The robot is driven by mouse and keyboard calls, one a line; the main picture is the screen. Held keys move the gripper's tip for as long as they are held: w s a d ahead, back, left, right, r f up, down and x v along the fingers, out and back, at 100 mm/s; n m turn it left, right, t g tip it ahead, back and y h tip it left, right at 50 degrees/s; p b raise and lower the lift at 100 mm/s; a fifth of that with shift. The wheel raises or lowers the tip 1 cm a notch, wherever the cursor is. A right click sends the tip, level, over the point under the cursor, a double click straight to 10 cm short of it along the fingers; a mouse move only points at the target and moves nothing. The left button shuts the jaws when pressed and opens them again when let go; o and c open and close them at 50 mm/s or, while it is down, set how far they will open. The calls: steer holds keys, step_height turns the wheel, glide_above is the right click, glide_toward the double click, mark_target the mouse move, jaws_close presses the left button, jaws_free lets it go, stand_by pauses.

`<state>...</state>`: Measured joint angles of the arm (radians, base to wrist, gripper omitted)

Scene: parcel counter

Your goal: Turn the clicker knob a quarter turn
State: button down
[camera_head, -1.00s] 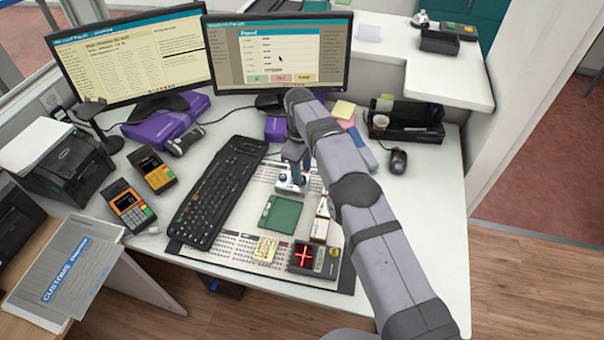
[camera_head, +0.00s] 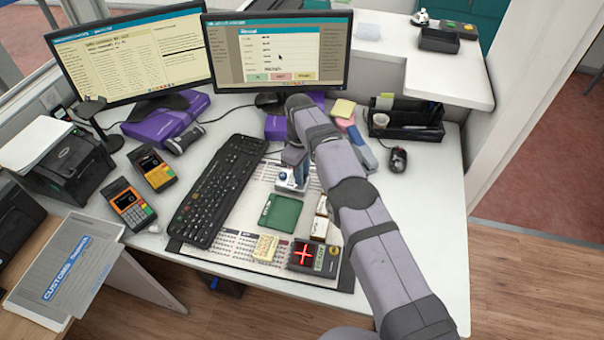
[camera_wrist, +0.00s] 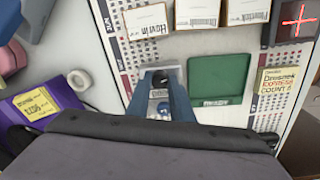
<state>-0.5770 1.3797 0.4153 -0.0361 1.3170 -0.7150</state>
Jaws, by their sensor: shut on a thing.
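The clicker (camera_head: 291,180) is a small white and blue device on the printed sheet, just beyond the green pad (camera_head: 281,212). In the wrist view, its pale base (camera_wrist: 176,72) shows around the fingertips. My gripper (camera_head: 292,160) points down over it. In the wrist view, my gripper (camera_wrist: 161,88) has its two blue-grey fingers close together on the clicker knob (camera_wrist: 160,109), a small blue and silver part between them. The fingers and wrist hide most of the knob, so its exact angle cannot be read.
The green pad also shows in the wrist view (camera_wrist: 218,77), close beside the fingers. Small labelled boxes (camera_head: 320,228) and a device with a red cross (camera_head: 304,256) stand nearer the front.

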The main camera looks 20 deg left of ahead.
steer(key=shift+f+m+b, duration=0.2)
steer(key=shift+m+b, duration=0.15)
steer(key=shift+m, duration=0.15)
steer(key=shift+r+m, duration=0.2)
steer(key=shift+m, duration=0.7)
steer(key=c, duration=1.6)
jaws_free()
steer(key=shift+o, duration=0.2)
steer(key=shift+r, duration=0.1)
steer(key=shift+s+a+r+p, duration=0.1)
steer(key=shift+r+p, duration=0.55)
steer(key=shift+r, duration=1.15)
steer(key=shift+s+r+p, duration=0.1)
steer(key=shift+r+p, duration=0.55)
steer(key=shift+r, duration=1.15)
